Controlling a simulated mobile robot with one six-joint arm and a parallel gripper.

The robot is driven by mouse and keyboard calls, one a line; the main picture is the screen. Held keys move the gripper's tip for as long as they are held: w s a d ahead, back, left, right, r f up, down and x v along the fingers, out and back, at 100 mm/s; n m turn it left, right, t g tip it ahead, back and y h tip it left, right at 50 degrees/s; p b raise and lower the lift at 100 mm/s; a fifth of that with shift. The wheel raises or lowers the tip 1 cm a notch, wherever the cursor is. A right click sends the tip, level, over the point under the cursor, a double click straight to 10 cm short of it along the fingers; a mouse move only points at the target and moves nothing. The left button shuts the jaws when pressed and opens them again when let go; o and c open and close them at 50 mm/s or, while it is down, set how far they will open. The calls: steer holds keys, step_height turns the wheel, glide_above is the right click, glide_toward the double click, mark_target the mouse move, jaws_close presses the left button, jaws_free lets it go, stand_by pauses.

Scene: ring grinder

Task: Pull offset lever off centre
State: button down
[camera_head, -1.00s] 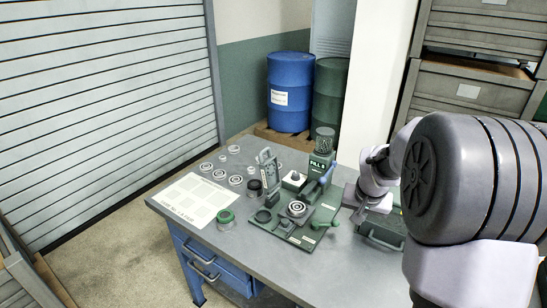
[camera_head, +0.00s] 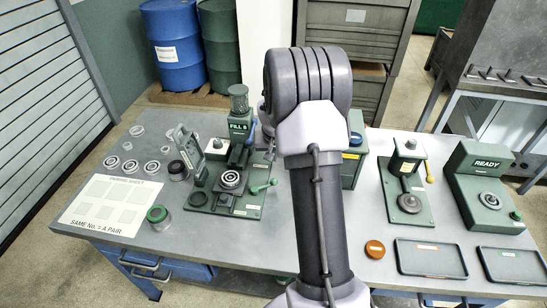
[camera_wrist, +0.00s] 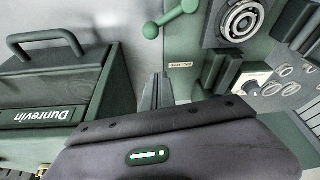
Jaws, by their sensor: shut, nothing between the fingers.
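A green handle with ball ends (camera_head: 263,187) sits at the right front corner of the green FILL B fixture (camera_head: 238,211). The handle also shows at the top of the wrist view (camera_wrist: 170,18), beside a small label too blurred to read. A blue lever (camera_head: 250,134) stands at the fixture's upper right. No readable label shows which of these is the offset lever. My gripper (camera_wrist: 157,78) is shut and empty, below and apart from the green handle in the wrist view.
A green case (camera_wrist: 50,95) with a raised handle stands left of my gripper in the wrist view. A ringed disc (camera_head: 231,179) sits on the fixture. Further right are a station with a yellow lever (camera_head: 429,173), the READY station (camera_head: 487,190) and two trays (camera_head: 431,259).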

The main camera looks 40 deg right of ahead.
mark_target(264, 186)
steer(key=b+x, duration=0.1)
steer(key=x, duration=0.4)
steer(key=shift+f, duration=0.4)
steer(key=shift+s+a+f+b, duration=0.1)
steer(key=shift+s+a+b, duration=0.35)
steer(key=shift+s+a, duration=0.85)
steer(key=shift+s+d+f+b, duration=0.1)
steer(key=shift+s+b, duration=0.1)
steer(key=shift+b, duration=0.25)
